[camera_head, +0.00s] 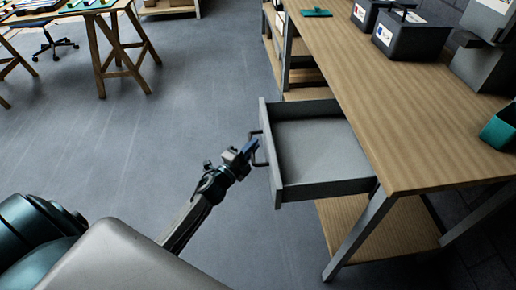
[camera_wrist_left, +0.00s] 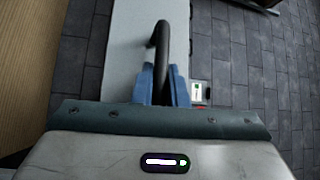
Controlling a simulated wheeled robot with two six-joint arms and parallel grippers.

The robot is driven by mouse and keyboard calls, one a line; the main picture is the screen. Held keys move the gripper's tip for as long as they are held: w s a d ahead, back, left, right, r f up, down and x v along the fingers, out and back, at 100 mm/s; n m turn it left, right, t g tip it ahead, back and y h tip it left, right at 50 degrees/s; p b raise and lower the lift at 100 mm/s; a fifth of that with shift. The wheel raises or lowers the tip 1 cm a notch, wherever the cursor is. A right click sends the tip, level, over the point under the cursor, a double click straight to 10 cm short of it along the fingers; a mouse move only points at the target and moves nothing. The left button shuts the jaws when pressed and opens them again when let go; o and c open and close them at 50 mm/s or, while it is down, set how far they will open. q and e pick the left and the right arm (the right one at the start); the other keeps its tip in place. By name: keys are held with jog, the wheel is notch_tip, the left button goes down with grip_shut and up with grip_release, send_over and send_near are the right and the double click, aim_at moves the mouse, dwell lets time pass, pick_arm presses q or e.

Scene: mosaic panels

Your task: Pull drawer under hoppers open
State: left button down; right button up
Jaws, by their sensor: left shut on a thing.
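The grey drawer (camera_head: 318,152) under the wooden workbench stands pulled well out, and its inside looks empty. Its dark bar handle (camera_head: 254,148) is on the front panel, facing left. My left gripper (camera_head: 252,147) is shut on this handle. In the left wrist view the blue fingers of my left gripper (camera_wrist_left: 166,88) close around the dark handle (camera_wrist_left: 161,45), with the pale drawer front behind it. My right gripper is not in either view.
The workbench (camera_head: 400,130) fills the right side, with dark hopper boxes (camera_head: 412,36) and a teal bin (camera_head: 500,128) on top. A lower shelf (camera_head: 385,228) lies beneath. The floor left of the drawer is clear. Trestle tables (camera_head: 115,45) and a chair (camera_head: 52,42) stand far left.

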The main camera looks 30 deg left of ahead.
pick_arm(q)
jog(key=shift+s+a, duration=0.4)
jog(key=shift+a, duration=0.15)
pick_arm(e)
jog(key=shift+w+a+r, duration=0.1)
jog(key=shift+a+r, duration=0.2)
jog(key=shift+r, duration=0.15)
pick_arm(q)
jog(key=c, duration=1.5)
grip_release()
jog(key=shift+o, duration=0.2)
jog(key=shift+f, duration=0.1)
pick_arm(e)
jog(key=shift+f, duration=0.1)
